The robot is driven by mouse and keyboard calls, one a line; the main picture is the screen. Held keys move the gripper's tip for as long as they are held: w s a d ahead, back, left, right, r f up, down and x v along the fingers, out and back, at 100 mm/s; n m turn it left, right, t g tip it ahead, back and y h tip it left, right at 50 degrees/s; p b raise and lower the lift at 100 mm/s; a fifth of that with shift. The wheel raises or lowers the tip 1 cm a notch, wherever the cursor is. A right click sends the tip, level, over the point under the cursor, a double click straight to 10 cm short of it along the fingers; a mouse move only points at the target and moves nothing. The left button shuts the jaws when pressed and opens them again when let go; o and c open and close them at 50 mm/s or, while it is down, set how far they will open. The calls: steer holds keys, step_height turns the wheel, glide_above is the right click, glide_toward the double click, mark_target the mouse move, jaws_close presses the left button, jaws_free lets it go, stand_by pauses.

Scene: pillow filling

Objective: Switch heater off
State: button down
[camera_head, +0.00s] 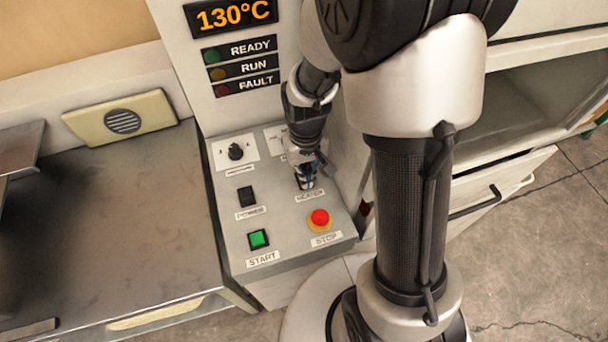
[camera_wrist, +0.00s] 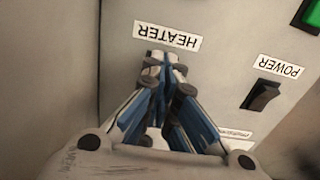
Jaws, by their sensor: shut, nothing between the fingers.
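The heater switch is hidden behind my gripper in both views. Its HEATER label (camera_head: 310,196) shows just in front of my fingertips, and it also shows upside down in the wrist view (camera_wrist: 167,37). My gripper (camera_head: 306,184) is shut and empty, pointing down at the control panel (camera_head: 228,220) at the switch's place. In the wrist view the blue and grey fingers (camera_wrist: 163,62) end right beside the label. I cannot tell whether they touch the switch or which way it is set. The display (camera_head: 231,16) reads 130°C.
The black POWER switch (camera_head: 246,196) sits left of my gripper. A green START button (camera_head: 258,239) and a red STOP button (camera_head: 319,218) lie in front. A black knob (camera_head: 235,151) is behind. READY, RUN and FAULT lamps (camera_head: 240,67) are above.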

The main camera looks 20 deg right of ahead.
steer(key=shift+r+p, duration=2.6)
steer(key=shift+r, duration=0.75)
steer(key=shift+r, duration=0.1)
steer(key=s+r+t, duration=0.2)
steer(key=s+r, duration=0.5)
steer(key=r, duration=0.3)
steer(key=s+r+t, duration=0.2)
steer(key=s+r, duration=0.6)
steer(key=r, duration=0.3)
steer(key=shift+r+t, duration=0.2)
steer(key=shift+t, duration=0.1)
